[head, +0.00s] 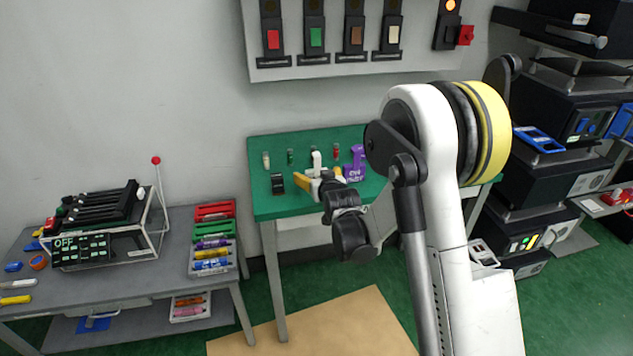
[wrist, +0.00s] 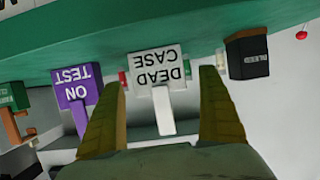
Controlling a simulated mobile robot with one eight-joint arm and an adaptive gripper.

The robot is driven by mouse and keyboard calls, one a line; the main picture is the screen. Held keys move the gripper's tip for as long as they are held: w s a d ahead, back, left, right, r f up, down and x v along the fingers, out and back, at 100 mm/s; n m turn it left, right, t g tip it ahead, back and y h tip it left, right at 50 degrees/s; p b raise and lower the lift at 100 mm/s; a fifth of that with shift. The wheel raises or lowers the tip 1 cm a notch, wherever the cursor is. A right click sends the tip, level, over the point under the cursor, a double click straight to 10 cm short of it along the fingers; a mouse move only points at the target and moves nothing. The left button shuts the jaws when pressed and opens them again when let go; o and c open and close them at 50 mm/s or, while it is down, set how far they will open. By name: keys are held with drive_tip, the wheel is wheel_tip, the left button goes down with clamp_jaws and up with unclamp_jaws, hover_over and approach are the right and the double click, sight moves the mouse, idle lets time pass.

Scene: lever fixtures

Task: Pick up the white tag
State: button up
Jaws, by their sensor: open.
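The white tag (wrist: 154,68) reads "DEAD CASE", upside down in the wrist view, with a pale stem pointing down the picture. In the head view the white tag (head: 316,158) stands upright on the green table, just behind my gripper. My gripper (wrist: 161,84) is open, with one yellow finger on each side of the tag and its stem. In the head view my gripper (head: 314,179) is low over the table. I see gaps beside the tag and cannot tell any contact.
A purple "ON TEST" tag (wrist: 75,85) stands close to the left finger in the wrist view; the purple tag (head: 354,163) is right of my gripper in the head view. A black block (head: 277,183) sits to the left. Small coloured pegs line the green table (head: 265,208).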

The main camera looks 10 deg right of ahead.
drive_tip(key=shift+w+f, duration=0.2)
drive_tip(key=shift+w, duration=0.4)
drive_tip(key=shift+r, duration=0.1)
drive_tip(key=c, duration=1.2)
drive_tip(key=shift+c, duration=0.2)
drive_tip(key=shift+r, duration=0.1)
